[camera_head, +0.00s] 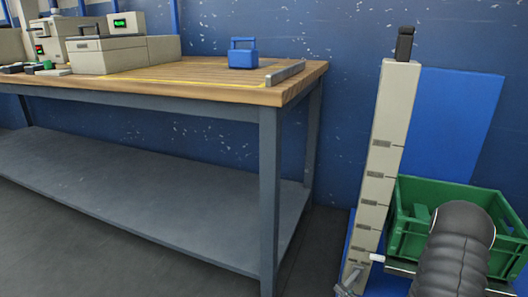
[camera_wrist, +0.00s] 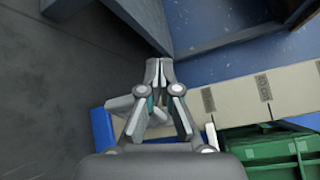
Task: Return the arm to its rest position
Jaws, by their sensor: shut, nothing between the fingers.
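My gripper (camera_wrist: 157,68) shows in the middle of the wrist view, with its two fingertips together and nothing between them. It is in free space, pointing toward the floor and the foot of the workbench. In the head view, my dark, ribbed arm is at the lower right, in front of a green crate (camera_head: 407,208).
A wooden-topped workbench (camera_head: 215,75) with grey legs and a lower shelf fills the left. On it are a blue box with a handle (camera_head: 243,59), a metal bar (camera_head: 285,73) and pale machines (camera_head: 122,52). The post and crate stand close to my arm. The floor before the bench is clear.

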